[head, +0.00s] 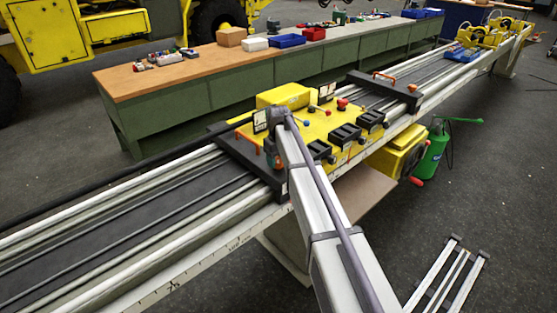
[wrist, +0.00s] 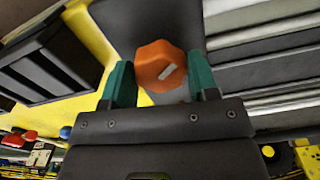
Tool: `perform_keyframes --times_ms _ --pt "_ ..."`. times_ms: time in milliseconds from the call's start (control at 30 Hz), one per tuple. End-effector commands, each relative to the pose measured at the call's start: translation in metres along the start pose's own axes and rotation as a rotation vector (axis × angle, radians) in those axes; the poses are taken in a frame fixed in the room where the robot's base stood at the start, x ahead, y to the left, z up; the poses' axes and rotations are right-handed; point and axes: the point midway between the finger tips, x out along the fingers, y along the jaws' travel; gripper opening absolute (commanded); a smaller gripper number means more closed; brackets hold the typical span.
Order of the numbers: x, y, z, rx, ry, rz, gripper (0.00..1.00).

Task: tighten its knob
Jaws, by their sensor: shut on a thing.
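The orange lobed knob (wrist: 160,66) fills the middle of the wrist view, with a pale slot-like mark on its face. My gripper (wrist: 161,76) has one teal finger on each side of it and is shut on it. In the head view my gripper (head: 271,155) is at the near end of a black crossbar (head: 232,149) on the rail. The knob is small and mostly covered by my gripper there. How tight the knob is cannot be seen.
A yellow panel (head: 315,122) with black boxes and small levers lies right of the crossbar. A second black crossbar (head: 385,91) with an orange handle stands farther along the rail. A green workbench (head: 215,92) with bins runs behind. The rail's left part is clear.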

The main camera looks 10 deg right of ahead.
Motion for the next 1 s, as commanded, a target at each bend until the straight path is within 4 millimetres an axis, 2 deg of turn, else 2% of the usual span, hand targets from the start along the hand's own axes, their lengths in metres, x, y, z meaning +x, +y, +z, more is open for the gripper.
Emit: perform_keyframes --times_ms 1000 --pt "0.0002 -0.0001 0.0004 0.962 -0.001 0.000 0.31"
